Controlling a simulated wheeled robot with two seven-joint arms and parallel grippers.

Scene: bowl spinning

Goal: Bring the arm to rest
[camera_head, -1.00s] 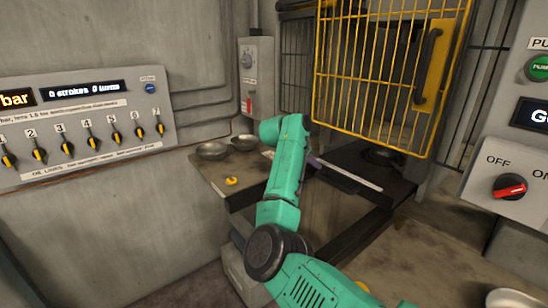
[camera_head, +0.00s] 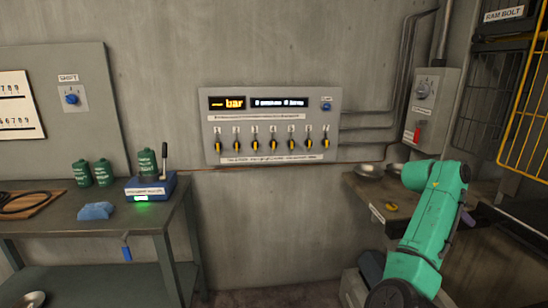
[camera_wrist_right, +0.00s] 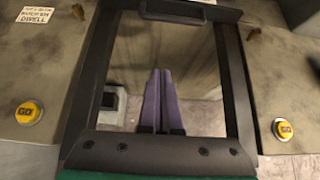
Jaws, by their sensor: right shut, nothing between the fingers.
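My right arm (camera_head: 435,210) is green and stands at the right of the head view, in front of the small side table. Only a small purple part of the right gripper shows there, near the arm's far side. In the right wrist view the two purple fingers of my right gripper (camera_wrist_right: 160,74) lie side by side, closed and empty. They point into the opening of a black frame (camera_wrist_right: 238,95), with open space beyond. My left arm and gripper are not in view.
A side table (camera_head: 372,204) holds two metal bowls (camera_head: 369,170) close to my right arm. A yellow cage door (camera_head: 520,120) is at the far right. Yellow GO buttons (camera_wrist_right: 28,112) flank the black frame. A workbench (camera_head: 85,222) with green canisters stands at left.

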